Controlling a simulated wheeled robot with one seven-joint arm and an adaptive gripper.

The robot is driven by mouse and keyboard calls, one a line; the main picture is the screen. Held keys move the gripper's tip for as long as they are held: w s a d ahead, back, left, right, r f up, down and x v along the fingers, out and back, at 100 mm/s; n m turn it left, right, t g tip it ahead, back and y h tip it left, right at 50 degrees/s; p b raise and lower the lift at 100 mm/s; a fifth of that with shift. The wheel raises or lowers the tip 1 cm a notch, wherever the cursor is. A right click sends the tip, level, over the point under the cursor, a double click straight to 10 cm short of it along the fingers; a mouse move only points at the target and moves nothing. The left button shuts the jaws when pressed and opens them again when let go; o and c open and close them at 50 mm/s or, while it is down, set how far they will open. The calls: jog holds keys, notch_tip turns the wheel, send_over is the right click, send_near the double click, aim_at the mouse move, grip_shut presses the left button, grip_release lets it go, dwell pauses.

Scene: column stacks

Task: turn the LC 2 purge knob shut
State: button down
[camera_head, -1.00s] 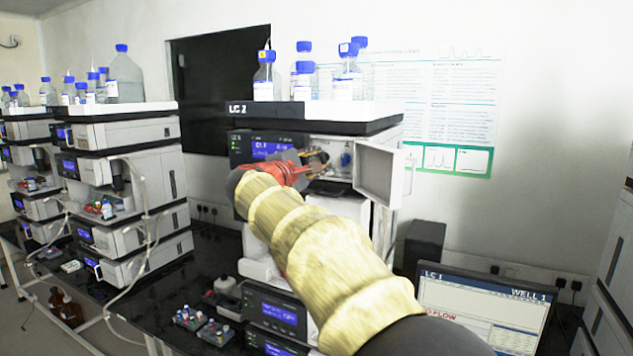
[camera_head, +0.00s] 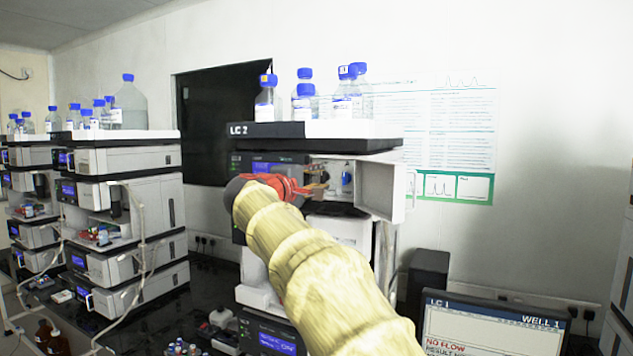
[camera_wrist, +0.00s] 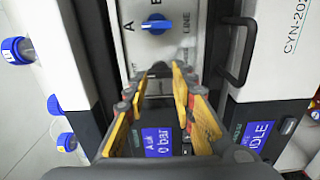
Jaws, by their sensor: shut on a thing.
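The LC 2 stack (camera_head: 300,129) stands in the middle of the head view, with its front door (camera_head: 378,190) swung open to the right. My gripper (camera_head: 318,183) reaches into the opening. In the wrist view my gripper (camera_wrist: 160,82) has its yellow fingers closed in around a small part below the selector. That part is mostly hidden between the fingertips; it seems to be the purge knob. A blue selector knob (camera_wrist: 155,24) marked A, B and LINE sits beyond the fingertips, apart from them. It also shows in the head view (camera_head: 347,181).
Blue-capped bottles (camera_head: 305,100) stand on top of the stack. A pump display (camera_wrist: 158,142) reads 0 bar, and another reads IDLE (camera_wrist: 258,133). A black handle (camera_wrist: 240,52) is right of the fingers. A monitor (camera_head: 490,325) reads NO FLOW. Another stack (camera_head: 125,190) stands left.

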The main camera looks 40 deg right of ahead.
jog(key=shift+f, duration=0.1)
jog(key=c, duration=1.8)
grip_release()
jog(key=shift+o, duration=0.2)
jog(key=v, duration=1.2)
